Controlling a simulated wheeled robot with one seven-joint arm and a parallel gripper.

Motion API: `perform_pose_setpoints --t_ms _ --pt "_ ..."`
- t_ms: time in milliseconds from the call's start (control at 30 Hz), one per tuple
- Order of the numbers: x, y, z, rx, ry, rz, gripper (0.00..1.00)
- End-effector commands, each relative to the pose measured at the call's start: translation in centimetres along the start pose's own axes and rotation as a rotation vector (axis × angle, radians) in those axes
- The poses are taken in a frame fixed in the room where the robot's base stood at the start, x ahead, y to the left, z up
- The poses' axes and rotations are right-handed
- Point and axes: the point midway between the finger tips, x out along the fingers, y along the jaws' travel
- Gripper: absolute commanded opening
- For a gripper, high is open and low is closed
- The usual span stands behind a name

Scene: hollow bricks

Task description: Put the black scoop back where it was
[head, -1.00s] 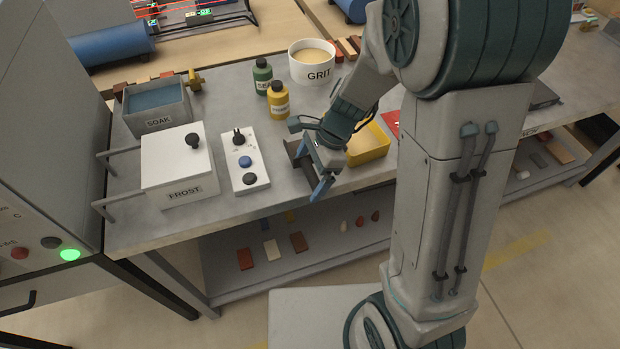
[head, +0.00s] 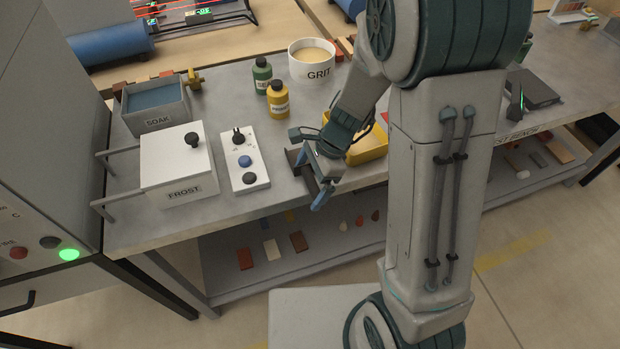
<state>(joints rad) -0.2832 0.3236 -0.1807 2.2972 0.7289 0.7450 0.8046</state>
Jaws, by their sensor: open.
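My gripper (head: 313,178) is open above the front part of the grey bench, between the white switch panel and the yellow bin. One blue fingertip points down near the bench's front edge. A dark piece (head: 295,158) shows just left of the gripper, partly covered by it. It may be the black scoop, but its shape is too hidden to tell. I cannot tell whether it touches the fingers. The yellow bin (head: 369,151) stands right behind the gripper, partly covered by my arm.
The switch panel (head: 245,160) and white FROST box (head: 178,160) stand to the left, with the SOAK tub (head: 155,106) behind. Green (head: 262,76) and yellow (head: 278,99) bottles and the GRIT tub (head: 312,62) stand farther back. A lower shelf (head: 270,262) holds several small pieces.

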Motion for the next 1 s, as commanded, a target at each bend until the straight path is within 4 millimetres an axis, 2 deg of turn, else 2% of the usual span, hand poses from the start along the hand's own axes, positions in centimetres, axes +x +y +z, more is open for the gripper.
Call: perform_pose_setpoints --t_ms 400,533,733,867,1000 --pt "-8.4 -0.1 0.0 -0.001 0.0 -0.006 1.0" --pt "-10.5 -0.1 0.0 -0.001 0.0 -0.004 1.0" --pt "-12.1 0.1 0.0 -0.017 0.005 -0.006 1.0" --pt "-13.4 1.6 0.2 -0.142 0.038 -0.022 1.0" --pt "-15.6 4.6 0.3 -0.42 0.132 -0.047 1.0"
